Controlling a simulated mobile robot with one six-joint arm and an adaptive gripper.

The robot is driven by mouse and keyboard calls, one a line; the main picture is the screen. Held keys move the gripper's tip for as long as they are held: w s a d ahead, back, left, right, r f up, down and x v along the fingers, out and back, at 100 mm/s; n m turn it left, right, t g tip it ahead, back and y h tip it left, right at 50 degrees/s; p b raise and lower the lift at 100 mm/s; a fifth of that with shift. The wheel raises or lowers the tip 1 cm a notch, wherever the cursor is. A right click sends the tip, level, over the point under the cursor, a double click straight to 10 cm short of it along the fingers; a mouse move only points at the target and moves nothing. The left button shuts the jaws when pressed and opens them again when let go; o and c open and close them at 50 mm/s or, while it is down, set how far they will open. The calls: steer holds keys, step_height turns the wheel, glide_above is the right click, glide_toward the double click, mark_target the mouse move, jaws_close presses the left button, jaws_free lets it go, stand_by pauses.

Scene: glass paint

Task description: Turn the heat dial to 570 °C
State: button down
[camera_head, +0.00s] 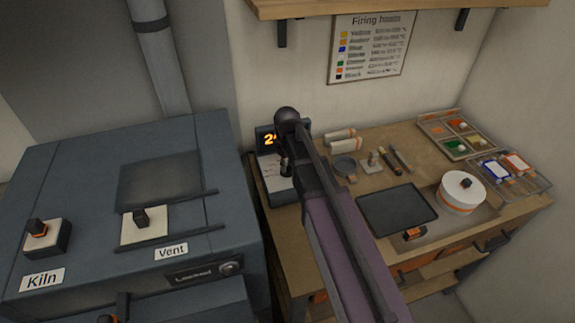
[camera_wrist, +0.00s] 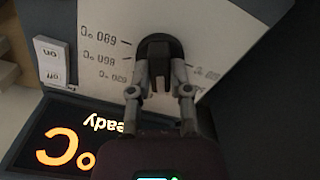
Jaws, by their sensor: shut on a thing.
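The heat dial (camera_wrist: 160,47) is a dark knob on a pale, slanted plate in the wrist view. My gripper (camera_wrist: 160,72) is shut on it, one finger on each side. Printed °C marks (camera_wrist: 100,38) appear upside down around the knob; their numbers are hard to read, and I cannot tell which mark the dial points to. Below, a display (camera_wrist: 65,140) shows an orange °C and the word "ready", its number out of view. In the head view the control box (camera_head: 277,182) has a lit display starting with 2; my arm covers its dial.
A white on/off switch (camera_wrist: 52,62) sits beside the dial plate. The blue-grey kiln (camera_head: 90,180) stands left of the bench. The bench (camera_head: 375,180) holds a dark tray (camera_head: 397,209), a white round pot (camera_head: 463,190), small tools and paint trays (camera_head: 459,138). A shelf (camera_head: 390,6) hangs above.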

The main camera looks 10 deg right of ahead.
mark_target(289, 168)
steer(key=shift+n, duration=0.4)
steer(key=c, duration=0.6)
jaws_free()
steer(key=shift+o, duration=0.2)
steer(key=shift+m, duration=0.3)
steer(key=m, duration=0.5)
step_height(289, 168, up, 14)
steer(key=p, duration=1.4)
steer(key=s+d+f+m+b, duration=0.1)
steer(key=s+d+f+b, duration=0.3)
steer(key=s, duration=0.3)
steer(key=s+d+f+m+b, duration=0.1)
steer(key=s+d+f+b, duration=0.4)
steer(key=s, duration=0.3)
steer(key=shift+d+f+m, duration=0.2)
steer(key=shift+d+m, duration=0.1)
steer(key=shift+d, duration=0.1)
